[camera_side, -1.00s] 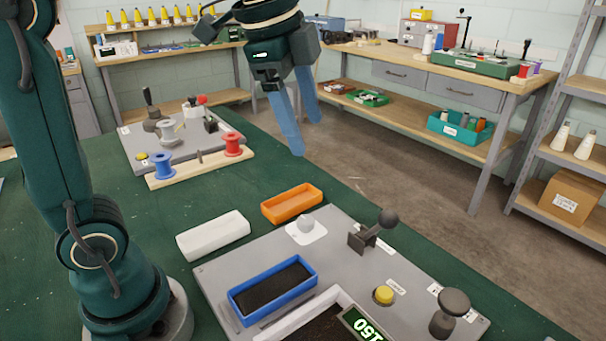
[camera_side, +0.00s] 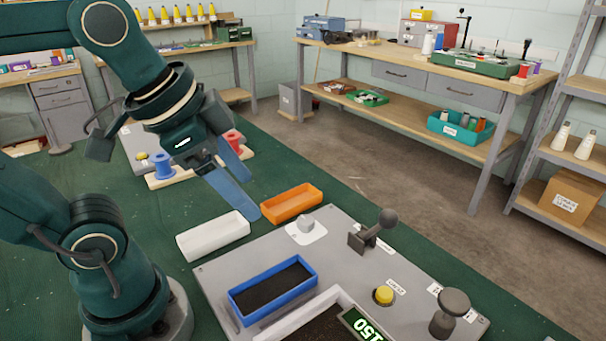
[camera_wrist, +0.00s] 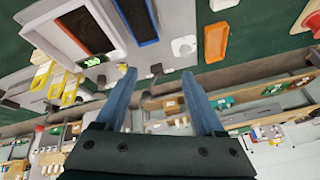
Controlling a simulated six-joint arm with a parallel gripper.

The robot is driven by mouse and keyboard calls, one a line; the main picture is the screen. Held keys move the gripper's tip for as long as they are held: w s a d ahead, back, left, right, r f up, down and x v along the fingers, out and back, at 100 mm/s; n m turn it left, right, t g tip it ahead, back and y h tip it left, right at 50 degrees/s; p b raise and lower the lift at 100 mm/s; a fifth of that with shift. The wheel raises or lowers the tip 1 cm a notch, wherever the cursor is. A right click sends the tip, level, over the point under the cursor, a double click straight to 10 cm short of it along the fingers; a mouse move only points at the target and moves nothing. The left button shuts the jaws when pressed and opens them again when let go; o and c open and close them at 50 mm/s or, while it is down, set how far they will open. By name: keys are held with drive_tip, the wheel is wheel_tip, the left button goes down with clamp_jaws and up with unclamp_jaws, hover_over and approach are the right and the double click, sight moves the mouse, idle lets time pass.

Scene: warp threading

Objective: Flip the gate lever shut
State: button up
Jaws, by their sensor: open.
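The lever I take for the gate lever is a dark arm with a ball knob (camera_side: 388,218) on a dark bracket, standing up from the grey panel (camera_side: 340,247) in the side view. In the wrist view a small dark shape near the fingertips looks like this lever (camera_wrist: 156,70). My gripper (camera_side: 252,198) has two blue fingers spread apart with nothing between them. In the side view it hangs over the white and orange trays, left of the lever and apart from it. The fingers also show in the wrist view (camera_wrist: 156,78).
The panel carries a blue-rimmed tray (camera_side: 273,290), a grey knob on a white plate (camera_side: 306,226), a yellow button (camera_side: 383,295) and a dark mushroom knob (camera_side: 450,313). A white tray (camera_side: 213,236) and an orange tray (camera_side: 291,203) lie behind it. Spools stand farther back.

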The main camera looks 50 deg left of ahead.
drive_tip(key=shift+s+f+n, duration=0.3)
drive_tip(key=shift+f+n, duration=0.15)
drive_tip(key=shift+f, duration=0.1)
drive_tip(key=shift+s+f+n, duration=0.3)
drive_tip(key=shift+f+n, duration=0.15)
drive_tip(key=shift+f, duration=0.1)
drive_tip(key=f+n, duration=0.1)
drive_tip(key=n, duration=0.1)
drive_tip(key=shift+f+n, duration=0.3)
